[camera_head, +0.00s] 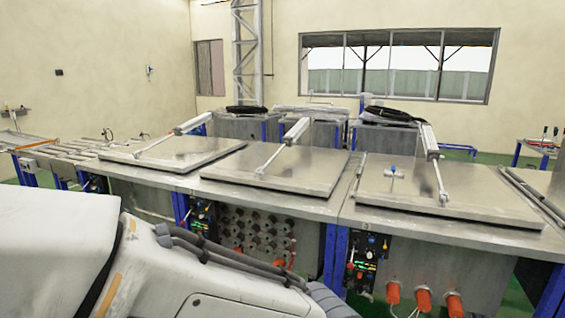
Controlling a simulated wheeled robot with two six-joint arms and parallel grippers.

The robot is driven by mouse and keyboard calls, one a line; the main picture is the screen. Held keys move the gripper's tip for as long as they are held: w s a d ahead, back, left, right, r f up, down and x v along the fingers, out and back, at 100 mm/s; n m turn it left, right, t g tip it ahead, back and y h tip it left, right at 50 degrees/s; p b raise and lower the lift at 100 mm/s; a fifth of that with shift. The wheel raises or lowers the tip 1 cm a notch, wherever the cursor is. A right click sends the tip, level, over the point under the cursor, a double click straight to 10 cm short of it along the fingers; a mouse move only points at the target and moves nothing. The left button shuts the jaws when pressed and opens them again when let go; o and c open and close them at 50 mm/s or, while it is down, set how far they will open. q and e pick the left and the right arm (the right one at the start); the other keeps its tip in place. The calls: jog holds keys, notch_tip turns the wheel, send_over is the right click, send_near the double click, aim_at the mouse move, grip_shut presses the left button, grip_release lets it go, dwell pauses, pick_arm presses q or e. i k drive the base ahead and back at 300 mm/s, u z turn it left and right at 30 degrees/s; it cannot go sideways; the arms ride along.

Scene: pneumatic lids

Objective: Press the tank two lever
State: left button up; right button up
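A row of metal tanks has three flat lids: a left lid (200,150), a middle lid (262,170) and a right lid (475,190). All three lie down flat, each with a pneumatic cylinder and rod over it. Small control panels with knobs and coloured parts sit on the tank fronts, one at the left (201,216) and one between the middle and right tanks (366,250). I cannot tell which part is the tank two lever; no label is readable. A white arm of mine fills the lower left and hides part of the tank fronts. Neither gripper is in view.
Orange-capped fittings (424,299) stick out from the right tank's front. Several round fittings (262,235) cover the middle tank's front. Blue legs (336,262) stand between the tanks. More tanks (305,125) stand behind.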

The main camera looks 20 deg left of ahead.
aim_at(182, 224)
jog(key=u, duration=0.6)
jog(key=i, duration=0.9)
jog(key=z, duration=0.4)
jog(key=i, duration=0.65)
jog(key=u, duration=0.9)
jog(key=i, duration=0.65)
jog(key=u, duration=0.7)
